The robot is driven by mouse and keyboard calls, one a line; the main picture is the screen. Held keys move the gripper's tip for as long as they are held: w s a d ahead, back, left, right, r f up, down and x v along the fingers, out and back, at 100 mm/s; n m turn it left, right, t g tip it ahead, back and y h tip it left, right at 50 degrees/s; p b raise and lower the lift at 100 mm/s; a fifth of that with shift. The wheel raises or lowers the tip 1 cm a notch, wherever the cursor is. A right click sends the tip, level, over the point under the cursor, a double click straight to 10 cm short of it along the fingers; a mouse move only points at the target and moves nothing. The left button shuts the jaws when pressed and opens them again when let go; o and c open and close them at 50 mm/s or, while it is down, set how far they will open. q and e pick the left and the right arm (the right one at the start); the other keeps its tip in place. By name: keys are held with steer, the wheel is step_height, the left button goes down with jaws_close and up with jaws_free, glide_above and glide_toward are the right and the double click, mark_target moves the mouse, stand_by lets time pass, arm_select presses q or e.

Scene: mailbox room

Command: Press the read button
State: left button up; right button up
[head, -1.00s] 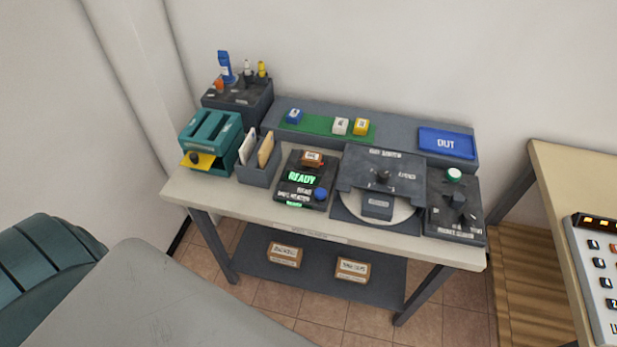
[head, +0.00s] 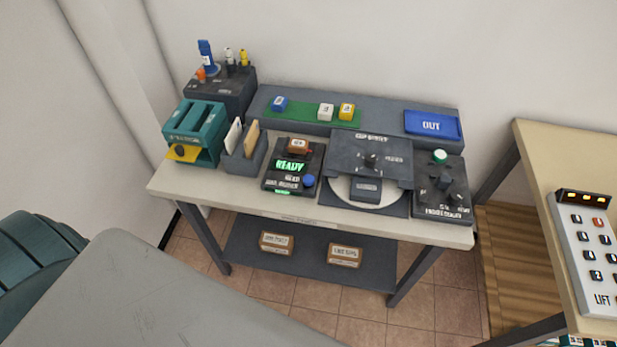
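A dark reader box (head: 289,177) stands on the front middle of the bench. Its lit green screen (head: 290,166) says READY. A blue round button (head: 309,181) sits at its lower right, beside a small label that seems to say READ. A brown block (head: 298,146) rests at the top of the box. Neither of my grippers is in view, and nothing touches the button.
The bench (head: 330,222) also holds a teal slotted box (head: 196,131), a dark disc device (head: 369,155), a knob box (head: 443,192) with a white-green button, and a blue OUT tray (head: 432,123). A grey surface (head: 165,295) fills the lower left. A keypad (head: 588,245) is at right.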

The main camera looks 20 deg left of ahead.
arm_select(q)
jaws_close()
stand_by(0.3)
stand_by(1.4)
